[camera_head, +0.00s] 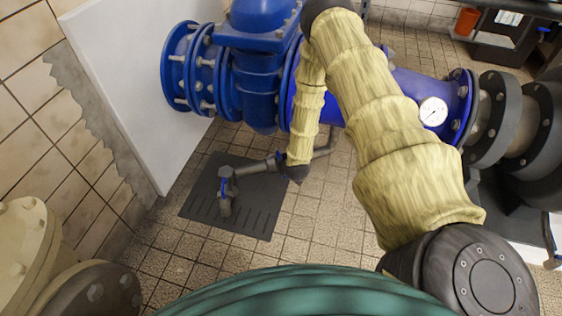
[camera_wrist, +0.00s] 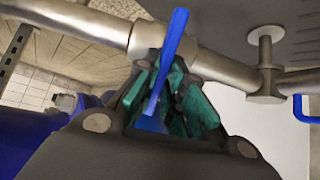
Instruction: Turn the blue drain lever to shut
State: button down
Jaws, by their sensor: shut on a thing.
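The blue drain lever (camera_wrist: 174,48) is a flat blue bar on a grey metal drain pipe (camera_wrist: 90,22). In the wrist view it runs up between the fingers and looks crosswise to the pipe. My gripper (camera_wrist: 163,85), with green finger pads, is shut on the lever, with a pad on each side. In the head view my gripper (camera_head: 297,173) is at the drain pipe (camera_head: 255,166), low over the floor, and mostly hides the lever; only a small blue bit (camera_head: 279,156) shows beside it.
A second blue handle (camera_head: 223,186) sits on the pipe's left end, above a dark slotted floor plate (camera_head: 198,205). Large blue pipes and flanges (camera_head: 262,75) stand close behind my arm. A white panel (camera_head: 125,75) is at the left. Tiled floor in front is clear.

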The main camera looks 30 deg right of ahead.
jog(key=shift+m, duration=0.4)
jog(key=c, duration=1.5)
grip_release()
jog(key=shift+s, duration=0.1)
jog(key=v, duration=1.2)
jog(key=shift+d, duration=0.1)
